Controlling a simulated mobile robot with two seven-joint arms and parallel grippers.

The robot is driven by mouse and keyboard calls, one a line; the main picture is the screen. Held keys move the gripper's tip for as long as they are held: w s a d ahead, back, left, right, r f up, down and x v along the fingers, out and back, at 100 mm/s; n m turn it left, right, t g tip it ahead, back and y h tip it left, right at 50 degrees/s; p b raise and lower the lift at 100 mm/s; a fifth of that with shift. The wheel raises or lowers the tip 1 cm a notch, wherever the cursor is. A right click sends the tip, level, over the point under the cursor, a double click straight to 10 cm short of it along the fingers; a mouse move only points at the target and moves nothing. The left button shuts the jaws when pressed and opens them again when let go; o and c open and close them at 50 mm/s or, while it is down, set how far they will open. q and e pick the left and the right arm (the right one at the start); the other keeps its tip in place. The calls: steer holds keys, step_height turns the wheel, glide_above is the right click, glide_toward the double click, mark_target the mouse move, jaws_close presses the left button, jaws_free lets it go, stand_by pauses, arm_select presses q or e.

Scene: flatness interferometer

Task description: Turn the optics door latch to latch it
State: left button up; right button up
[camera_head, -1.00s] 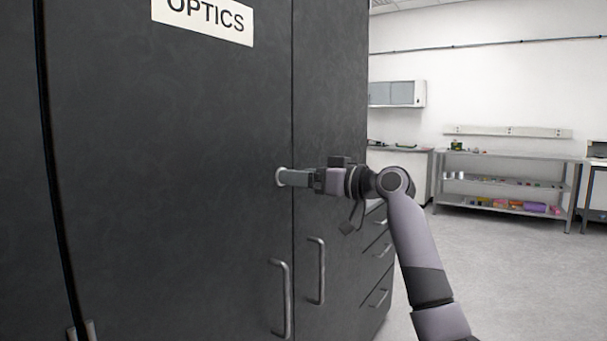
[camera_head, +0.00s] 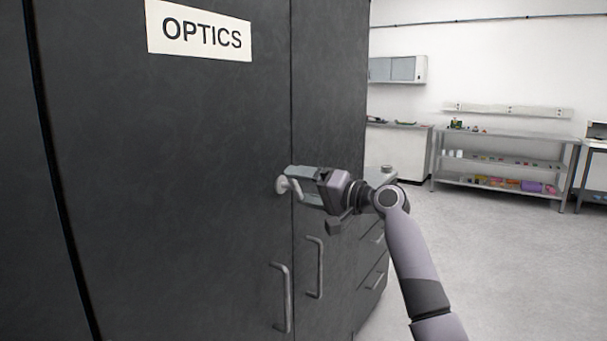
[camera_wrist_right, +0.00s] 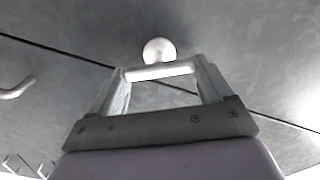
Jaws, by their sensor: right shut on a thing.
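The optics door latch is a pale round boss with a short lever (camera_head: 282,186) on the dark cabinet door, near its right edge. In the right wrist view the boss (camera_wrist_right: 159,50) shows beyond the fingertips, with the lever (camera_wrist_right: 158,71) lying crosswise between them. My right gripper (camera_head: 297,187) is shut on the lever; its two fingers touch the lever's ends in the right wrist view (camera_wrist_right: 160,76). The optics door (camera_head: 170,170) carries a white OPTICS sign (camera_head: 199,32) and looks closed against the panel beside it. My left gripper is out of view.
Two vertical bar handles, one on the door (camera_head: 284,298) and one on the neighbouring panel (camera_head: 317,267), stand below my right gripper. Drawers with handles are to the right. A metal shelf bench (camera_head: 505,160) stands far back; the floor (camera_head: 490,260) before it is clear.

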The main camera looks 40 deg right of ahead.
steer(key=m+p, duration=0.2)
steer(key=shift+r+m, duration=0.1)
steer(key=shift+m, duration=0.2)
steer(key=shift+f+m+p, duration=0.2)
steer(key=shift+m+p, duration=0.85)
steer(key=shift+m, duration=0.45)
steer(key=o, duration=1)
steer(key=shift+c, duration=0.2)
